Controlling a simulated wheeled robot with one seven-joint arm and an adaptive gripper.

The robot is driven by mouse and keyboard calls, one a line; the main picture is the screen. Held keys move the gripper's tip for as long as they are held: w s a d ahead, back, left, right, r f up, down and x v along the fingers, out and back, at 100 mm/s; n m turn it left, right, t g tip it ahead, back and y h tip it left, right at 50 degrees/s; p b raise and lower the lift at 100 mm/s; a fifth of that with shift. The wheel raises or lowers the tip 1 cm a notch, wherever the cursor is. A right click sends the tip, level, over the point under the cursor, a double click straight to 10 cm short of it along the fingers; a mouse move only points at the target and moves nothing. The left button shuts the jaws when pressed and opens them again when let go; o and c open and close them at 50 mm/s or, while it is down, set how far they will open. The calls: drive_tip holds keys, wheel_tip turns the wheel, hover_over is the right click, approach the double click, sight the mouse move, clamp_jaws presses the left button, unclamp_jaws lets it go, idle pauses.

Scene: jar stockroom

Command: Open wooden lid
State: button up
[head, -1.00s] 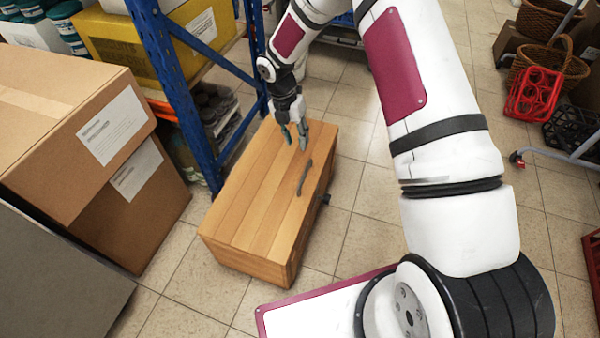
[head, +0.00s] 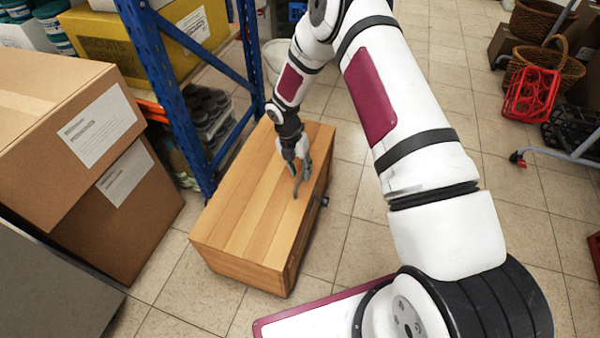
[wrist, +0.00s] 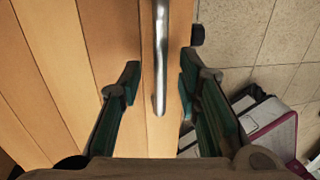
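The wooden chest (head: 247,218) stands on the tiled floor with its plank lid (head: 235,205) closed. A curved metal handle (head: 296,187) is on the lid near its right edge; in the wrist view the handle (wrist: 160,65) runs down from the top edge. My gripper (head: 298,172) is over the lid at the handle. In the wrist view my gripper (wrist: 158,85) is open, one finger on each side of the handle, with gaps on both sides. Whether the fingertips touch the lid cannot be told. Part of the handle is hidden by the gripper in the head view.
A blue shelf rack (head: 165,90) stands close behind the chest's left side. Stacked cardboard boxes (head: 60,110) are at the left. A red crate (head: 530,94) and wicker baskets (head: 545,65) are at the upper right. Floor tiles right of the chest are clear.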

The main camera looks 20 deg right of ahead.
drive_tip(key=shift+f, duration=0.15)
clamp_jaws()
